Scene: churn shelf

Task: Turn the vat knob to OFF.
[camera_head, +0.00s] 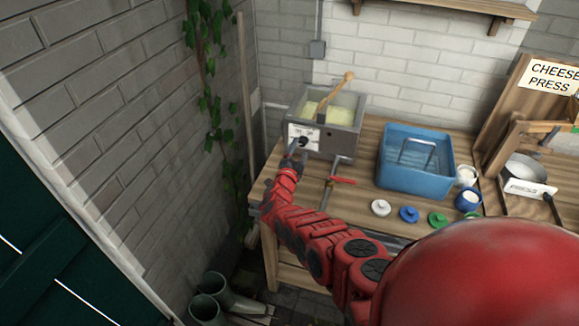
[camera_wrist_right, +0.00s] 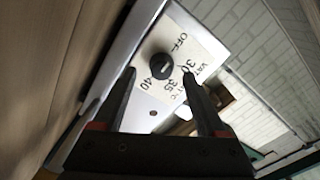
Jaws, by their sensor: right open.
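The vat (camera_head: 342,141) is a grey metal box with pale yellow contents and a wooden paddle, at the back left of the wooden table. Its round black knob (camera_head: 304,141) is on the white front panel. In the right wrist view the knob (camera_wrist_right: 160,67) sits on a label reading OFF, 30, 35 and 40; I cannot tell where it points. My right gripper (camera_head: 293,160) is just in front of the panel. In the wrist view its open fingers (camera_wrist_right: 158,74) lie on either side of the knob in the picture, with no clear contact. My left gripper is not in view.
A red-handled tap (camera_head: 341,180) stands below the vat, right of my gripper. A blue tub (camera_head: 415,185), coloured lids (camera_head: 408,214) and the cheese press (camera_head: 522,168) are farther right. A brick wall (camera_head: 150,110) with a vine is on the left.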

